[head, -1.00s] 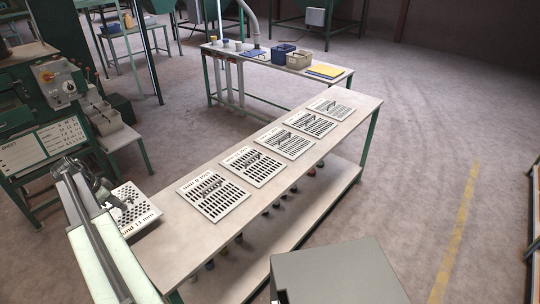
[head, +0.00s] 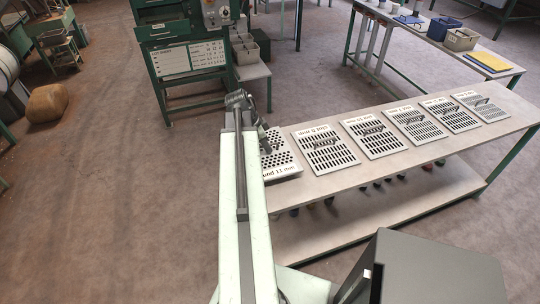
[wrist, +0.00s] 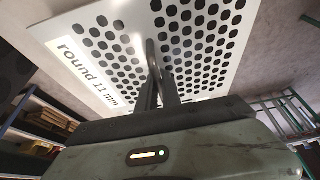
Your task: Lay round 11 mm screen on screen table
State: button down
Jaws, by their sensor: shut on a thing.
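The round 11 mm screen (head: 284,164) is a pale square plate with round holes and a printed label, at the left end of the long bench in the head view. In the wrist view the screen (wrist: 205,38) fills the top, label at left. My gripper (wrist: 157,72) is shut on the screen's handle. In the head view my gripper (head: 265,142) is at the screen's left edge, partly hidden by my arm. I cannot tell whether the screen touches the bench. I cannot tell which surface is the screen table.
Several slotted screens (head: 325,149) lie in a row along the long bench (head: 350,185). A green machine (head: 185,55) with a chart and control box stands behind. A second table (head: 420,40) at back right carries bins. Grey-brown floor (head: 110,210) is open at left.

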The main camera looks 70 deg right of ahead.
aim_at(270, 155)
jog(key=shift+s+a+f+b, duration=0.1)
jog(key=shift+s+f+b, duration=0.15)
jog(key=shift+f+b, duration=0.45)
jog(key=shift+s+a+f+b, duration=0.1)
jog(key=shift+s+f+b, duration=0.1)
jog(key=shift+f+b, duration=0.5)
jog(key=shift+s+a+f+b, duration=0.1)
jog(key=shift+s+f+b, duration=0.15)
jog(key=shift+f+b, duration=0.45)
jog(key=shift+r, duration=0.25)
jog(key=shift+f, duration=0.15)
jog(key=c, duration=1.5)
grip_release()
jog(key=shift+r+p, duration=0.45)
jog(key=shift+p, duration=0.1)
jog(key=p+v, duration=1)
jog(key=v, duration=0.1)
jog(key=shift+w+a+r+p, duration=0.1)
jog(key=shift+r+p, duration=0.1)
jog(key=shift+p, duration=0.1)
